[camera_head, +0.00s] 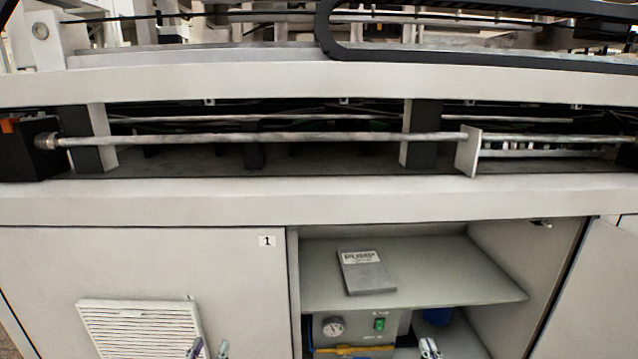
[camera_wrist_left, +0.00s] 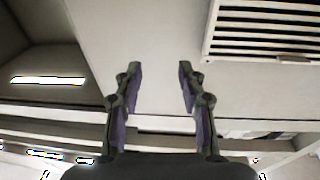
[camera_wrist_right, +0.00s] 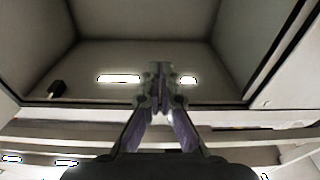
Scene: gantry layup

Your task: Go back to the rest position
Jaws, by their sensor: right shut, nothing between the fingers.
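My left gripper (camera_head: 208,349) shows at the bottom edge of the head view, in front of the closed cabinet door with the vent. In the left wrist view my left gripper (camera_wrist_left: 160,75) has its fingers wide apart with nothing between them. My right gripper (camera_head: 430,348) shows at the bottom edge of the head view, in front of the open cabinet compartment. In the right wrist view my right gripper (camera_wrist_right: 158,72) has its fingertips together and holds nothing. Both arms are mostly below the head view.
A grey machine frame (camera_head: 200,205) spans the view above the cabinet. A vent grille (camera_head: 140,325) is on the left door.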

